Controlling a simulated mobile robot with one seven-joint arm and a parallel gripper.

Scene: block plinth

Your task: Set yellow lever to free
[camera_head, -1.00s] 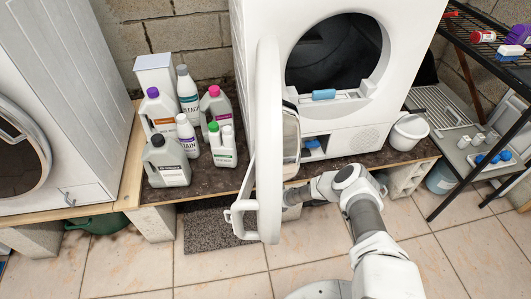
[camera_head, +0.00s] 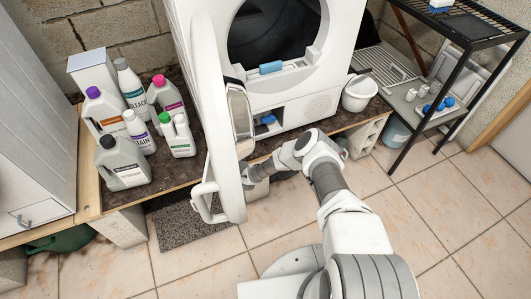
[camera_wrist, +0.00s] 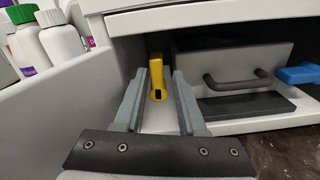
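The yellow lever (camera_wrist: 157,78) stands upright in the low open compartment of the white machine (camera_head: 305,108), near the compartment's left wall. A dark slot shows at its foot. My gripper (camera_wrist: 160,85) is open in the wrist view, its two grey fingers reaching into the compartment. The lever shows in the gap between the fingers; I cannot tell whether it is between the tips or just beyond them, and no contact is visible. In the head view the machine's open door hides the lever and most of my gripper.
The open round door (camera_head: 220,125) stands left of my arm. A grey block with a dark handle (camera_wrist: 238,75) and a blue part (camera_wrist: 300,74) lie right of the lever. Bottles (camera_head: 124,163) stand left; a white bucket (camera_head: 358,93) and black rack (camera_head: 440,75) stand right.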

